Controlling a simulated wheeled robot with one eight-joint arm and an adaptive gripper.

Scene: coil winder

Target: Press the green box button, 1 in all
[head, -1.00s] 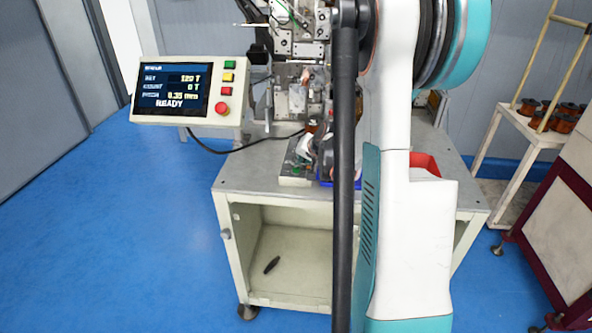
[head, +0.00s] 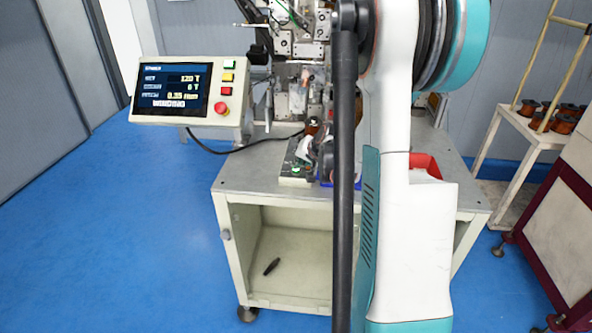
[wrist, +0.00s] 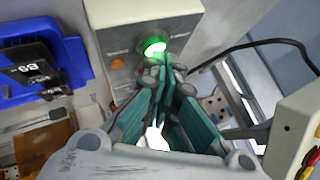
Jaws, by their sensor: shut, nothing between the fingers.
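The green box button (wrist: 153,46) glows bright green on a cream control box (wrist: 118,14) in the wrist view. The box also shows in the head view (head: 296,181), low on the machine table, with a small green spot on top. My gripper (wrist: 164,74) is shut and empty. Its fingertips lie at the near edge of the button in the wrist view; I cannot tell whether they touch it. In the head view my gripper (head: 307,152) is partly hidden behind my arm, just above and behind the box.
A blue bin (wrist: 40,65) stands beside the box. The winding machine (head: 298,75) rises behind. A bobbin cart (head: 535,130) stands at right.

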